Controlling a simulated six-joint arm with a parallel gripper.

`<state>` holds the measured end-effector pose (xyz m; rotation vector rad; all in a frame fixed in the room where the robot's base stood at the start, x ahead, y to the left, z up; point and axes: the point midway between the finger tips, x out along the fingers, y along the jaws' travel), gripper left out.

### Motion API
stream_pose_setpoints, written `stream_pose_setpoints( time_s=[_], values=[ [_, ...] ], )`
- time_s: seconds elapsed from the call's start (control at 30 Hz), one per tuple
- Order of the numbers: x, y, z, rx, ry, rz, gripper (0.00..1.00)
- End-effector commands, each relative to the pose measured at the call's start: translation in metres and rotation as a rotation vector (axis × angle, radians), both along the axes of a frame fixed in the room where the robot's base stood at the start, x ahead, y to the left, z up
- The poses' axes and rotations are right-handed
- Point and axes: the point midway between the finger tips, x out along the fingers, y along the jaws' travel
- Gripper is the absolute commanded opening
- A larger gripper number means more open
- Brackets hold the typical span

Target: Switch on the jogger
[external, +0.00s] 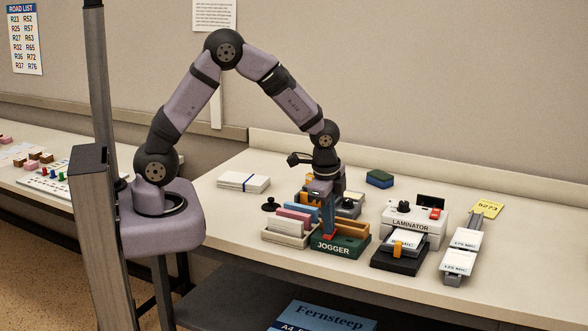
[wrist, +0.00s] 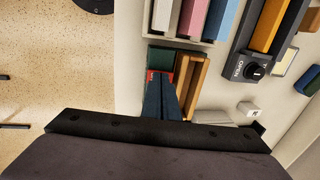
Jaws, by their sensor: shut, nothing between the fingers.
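The jogger (external: 352,243) is a dark green box with an orange-brown wooden bin, near the table's front edge. In the wrist view its green body (wrist: 160,58) shows beside the wooden part (wrist: 196,72). A small red switch (external: 329,237) sits on the jogger; in the wrist view a red part (wrist: 152,75) shows right by my fingertips. My gripper (external: 328,228) points down over the jogger's left part, blue fingers shut and empty. The tips are at or just above the red switch; I cannot tell whether they touch. The fingers partly hide the switch, so its position is unclear.
A tray of coloured papers (external: 287,237) stands just left of the jogger. A dark unit with a knob (wrist: 253,69) is close by. The laminator (external: 411,226), with its own red switch (external: 435,214), stands right. White paper stacks (external: 243,182) lie behind left.

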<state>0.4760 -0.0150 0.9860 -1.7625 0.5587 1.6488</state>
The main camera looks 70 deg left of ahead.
Motion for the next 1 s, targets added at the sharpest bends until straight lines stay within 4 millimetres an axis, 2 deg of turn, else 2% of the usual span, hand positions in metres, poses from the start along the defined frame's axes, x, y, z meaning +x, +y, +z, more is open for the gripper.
stream_pose_setpoints(
  time_s=[0.37,0.53,0.9,1.0],
  values=[
    [0.001,0.000,0.002,0.000,-0.004,-0.001,0.00],
    [0.000,-0.001,0.010,0.000,-0.006,-0.001,0.00],
    [-0.004,-0.007,0.049,-0.001,-0.008,-0.001,0.00],
    [-0.007,-0.009,0.066,-0.002,-0.009,0.001,0.00]
  ],
)
